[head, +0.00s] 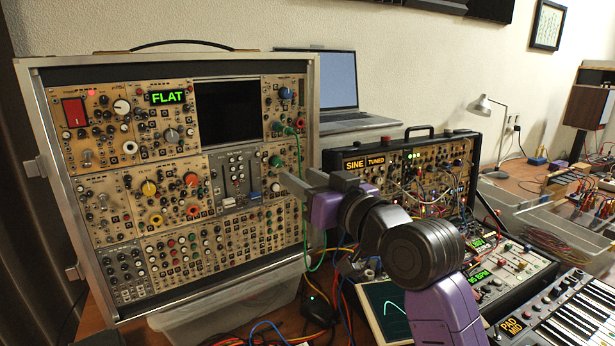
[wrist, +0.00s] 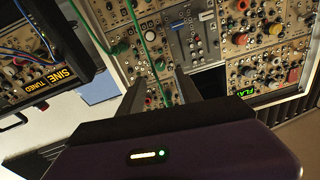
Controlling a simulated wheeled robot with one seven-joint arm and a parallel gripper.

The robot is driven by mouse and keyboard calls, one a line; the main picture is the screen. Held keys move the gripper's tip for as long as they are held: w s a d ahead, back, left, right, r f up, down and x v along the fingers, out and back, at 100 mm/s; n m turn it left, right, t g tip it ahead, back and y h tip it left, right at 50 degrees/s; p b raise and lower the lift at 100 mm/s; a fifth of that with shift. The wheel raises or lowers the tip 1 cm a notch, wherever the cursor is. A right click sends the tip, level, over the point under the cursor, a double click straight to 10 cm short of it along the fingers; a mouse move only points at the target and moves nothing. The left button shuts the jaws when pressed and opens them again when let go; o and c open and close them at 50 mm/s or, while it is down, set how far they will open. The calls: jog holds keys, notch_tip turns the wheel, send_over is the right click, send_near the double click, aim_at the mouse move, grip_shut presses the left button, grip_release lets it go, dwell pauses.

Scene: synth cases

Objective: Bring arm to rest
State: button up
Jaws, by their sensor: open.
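My gripper (head: 285,180) is open and empty in the head view, at the end of my purple and dark grey arm. Its two fingers point left toward the large synth case (head: 311,90), in front of its right side. In the wrist view my gripper (wrist: 171,88) shows its two fingers apart with the panel between and beyond them. I cannot tell whether a fingertip touches the panel.
A smaller case (head: 440,160) reading "SINE TUNED" stands behind my arm, with a laptop (head: 340,80) behind. A keyboard (head: 570,320), a "95 BPM" unit (head: 505,265) and a scope screen (head: 388,305) lie around my arm. Loose cables (head: 315,285) hang below it. Open air lies above my arm.

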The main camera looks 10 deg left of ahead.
jog(key=shift+s+d+f, duration=0.1)
jog(key=shift+s+d, duration=0.05)
